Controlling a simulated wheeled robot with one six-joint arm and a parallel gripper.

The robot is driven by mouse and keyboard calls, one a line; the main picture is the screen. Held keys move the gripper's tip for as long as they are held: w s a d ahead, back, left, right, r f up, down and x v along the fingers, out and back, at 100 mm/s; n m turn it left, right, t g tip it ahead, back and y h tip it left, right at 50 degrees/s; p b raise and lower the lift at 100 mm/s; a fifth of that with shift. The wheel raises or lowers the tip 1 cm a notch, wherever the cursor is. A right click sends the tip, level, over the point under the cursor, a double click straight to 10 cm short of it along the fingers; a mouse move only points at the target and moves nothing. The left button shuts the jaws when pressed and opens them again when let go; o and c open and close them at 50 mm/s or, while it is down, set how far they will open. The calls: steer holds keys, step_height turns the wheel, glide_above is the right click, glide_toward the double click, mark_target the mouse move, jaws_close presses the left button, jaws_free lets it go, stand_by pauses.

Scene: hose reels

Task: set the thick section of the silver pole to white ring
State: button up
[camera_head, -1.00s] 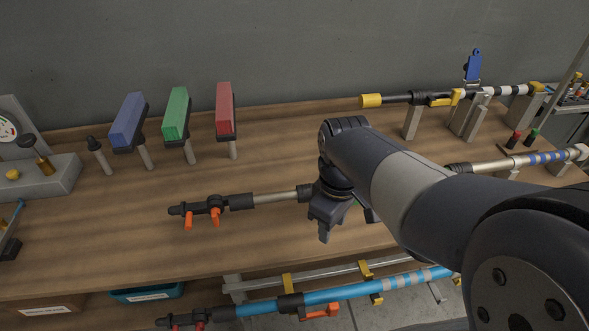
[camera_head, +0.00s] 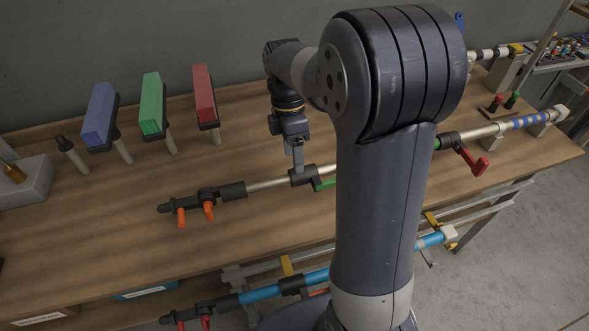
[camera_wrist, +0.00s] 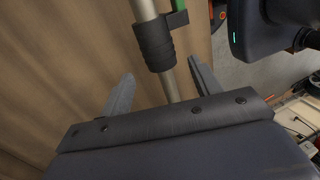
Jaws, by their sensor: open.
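The silver pole (camera_head: 268,183) lies along the table, its middle hidden behind my arm in the head view. A black collar with a green lever (camera_head: 322,184) sits on it beside my gripper. Further right are a collar with a red lever (camera_head: 474,161) and a thicker part with blue bands (camera_head: 530,121). I cannot make out a white ring for certain. My gripper (camera_head: 298,164) is open and points down at the pole. In the wrist view the thin silver shaft (camera_wrist: 171,86) passes between the open fingers (camera_wrist: 163,88), just below the black collar (camera_wrist: 154,44).
Blue (camera_head: 98,116), green (camera_head: 152,103) and red (camera_head: 205,94) blocks stand on posts at the back left. A blue pole (camera_head: 260,291) lies on a lower rack in front. Another banded pole (camera_head: 485,54) is at the back right, partly hidden by my arm.

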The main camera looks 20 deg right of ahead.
steer(key=x, duration=0.5)
steer(key=shift+f, duration=0.1)
